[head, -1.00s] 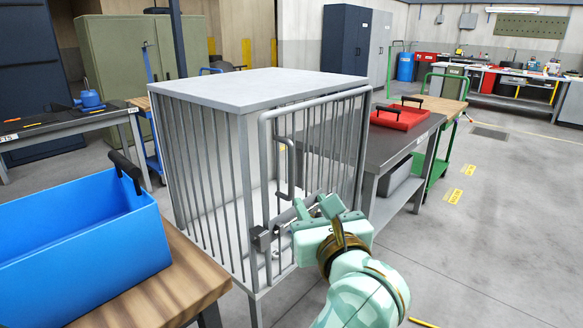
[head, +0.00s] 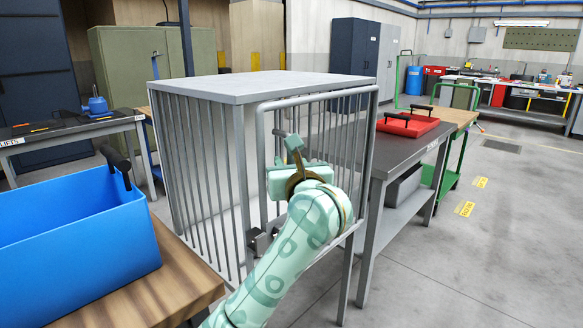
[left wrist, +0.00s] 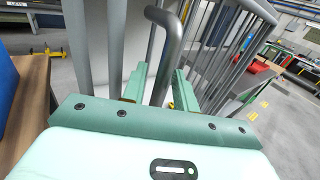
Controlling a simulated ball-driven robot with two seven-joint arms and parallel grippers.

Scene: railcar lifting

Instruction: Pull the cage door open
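The grey barred cage (head: 208,170) stands in the middle of the head view. Its door (head: 371,150) is a rounded tube frame with vertical bars on the front; I cannot tell if it is slightly ajar. A latch (head: 257,242) sits low on the door's left edge. My left gripper (head: 293,150) is in front of the door's upper left part and hides most of the handle. In the left wrist view, the bent handle bar (left wrist: 172,45) runs between the two spread fingers of my left gripper (left wrist: 160,85), with gaps beside it. My right gripper is not in view.
A wooden table with a blue bin (head: 85,240) stands at the near left. A grey table (head: 400,150) with a red tray (head: 408,124) adjoins the cage on the right. A green cart (head: 452,165) stands beyond it. The floor at the front right is clear.

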